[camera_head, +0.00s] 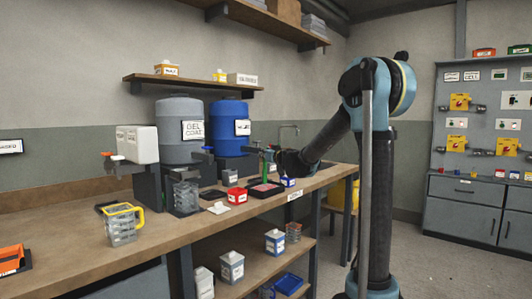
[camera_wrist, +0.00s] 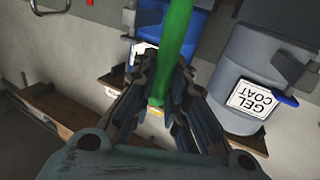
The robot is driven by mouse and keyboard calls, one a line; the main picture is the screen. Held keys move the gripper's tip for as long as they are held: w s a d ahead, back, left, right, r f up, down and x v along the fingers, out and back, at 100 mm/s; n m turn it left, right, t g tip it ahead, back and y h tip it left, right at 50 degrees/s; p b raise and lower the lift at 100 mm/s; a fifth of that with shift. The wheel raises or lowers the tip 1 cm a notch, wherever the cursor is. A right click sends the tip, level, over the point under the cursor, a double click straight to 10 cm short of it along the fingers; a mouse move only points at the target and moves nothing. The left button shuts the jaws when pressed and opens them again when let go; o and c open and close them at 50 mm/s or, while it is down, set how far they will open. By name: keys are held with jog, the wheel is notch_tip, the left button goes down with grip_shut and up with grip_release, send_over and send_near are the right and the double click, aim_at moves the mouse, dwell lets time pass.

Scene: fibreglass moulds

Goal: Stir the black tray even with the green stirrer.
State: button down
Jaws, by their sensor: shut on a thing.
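The black tray (camera_head: 253,190) lies on the wooden bench, right of its middle in the head view, with pinkish and greenish material in it. My gripper (camera_head: 270,157) is above the tray and shut on the green stirrer (camera_head: 264,168), which stands roughly upright. The stirrer's lower end reaches down to the tray; I cannot tell whether it touches the contents. In the wrist view the green stirrer (camera_wrist: 178,45) runs between the dark fingers of my gripper (camera_wrist: 158,100). The tray is not seen in the wrist view.
A grey gel coat drum (camera_head: 180,130) and a blue drum (camera_head: 229,127) stand behind. A yellow-handled clear jug (camera_head: 122,227) is farther left, with bare bench around it.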

jog(key=shift+f, duration=1.95)
jog(key=shift+s, duration=0.1)
